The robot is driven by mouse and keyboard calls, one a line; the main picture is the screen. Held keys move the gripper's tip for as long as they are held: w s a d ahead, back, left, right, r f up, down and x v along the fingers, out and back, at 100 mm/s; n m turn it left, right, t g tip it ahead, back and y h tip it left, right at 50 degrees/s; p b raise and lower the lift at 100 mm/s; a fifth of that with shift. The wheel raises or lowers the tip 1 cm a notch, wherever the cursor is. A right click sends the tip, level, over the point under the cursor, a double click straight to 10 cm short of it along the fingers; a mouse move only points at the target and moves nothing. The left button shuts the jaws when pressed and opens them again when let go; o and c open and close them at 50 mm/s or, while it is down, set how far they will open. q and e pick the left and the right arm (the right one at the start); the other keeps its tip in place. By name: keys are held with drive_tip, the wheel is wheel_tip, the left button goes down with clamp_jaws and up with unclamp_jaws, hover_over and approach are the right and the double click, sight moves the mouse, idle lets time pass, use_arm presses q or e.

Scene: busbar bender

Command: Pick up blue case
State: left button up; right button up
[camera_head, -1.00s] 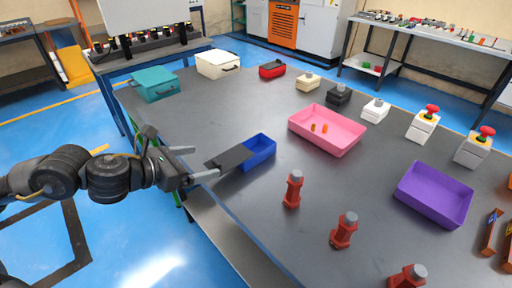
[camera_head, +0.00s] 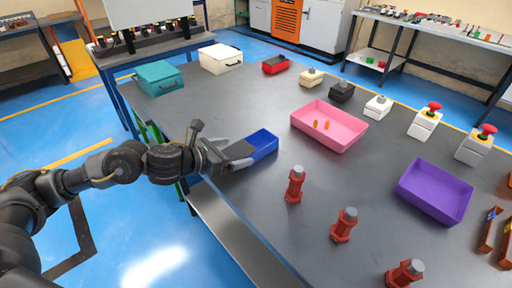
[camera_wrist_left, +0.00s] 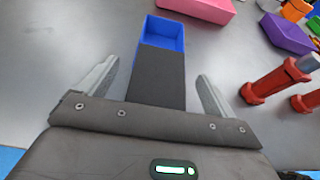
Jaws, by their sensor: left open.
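The blue case (camera_head: 265,146) is a small open box with a dark grey cover over its near part, lying on the grey table near its left edge. In the left wrist view the blue case (camera_wrist_left: 163,32) points away from me. Its dark cover (camera_wrist_left: 157,80) lies between the two fingers. My left gripper (camera_head: 233,151) is open at the case's near end. In the left wrist view the left gripper (camera_wrist_left: 156,85) has one finger on each side of the cover, with gaps on both sides. My right gripper is not in view.
A pink tray (camera_head: 330,143) with small orange pieces lies to the right of the case. Red bolt-like posts (camera_head: 295,185) stand in front of it. A purple tray (camera_head: 435,192) is farther right. A teal case (camera_head: 160,78) and white case (camera_head: 221,59) sit at the back left.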

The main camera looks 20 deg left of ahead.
use_arm(q)
drive_tip(key=shift+w+d, duration=0.1)
drive_tip(key=shift+w, duration=0.05)
drive_tip(key=c, duration=1.1)
drive_tip(key=shift+c, duration=0.2)
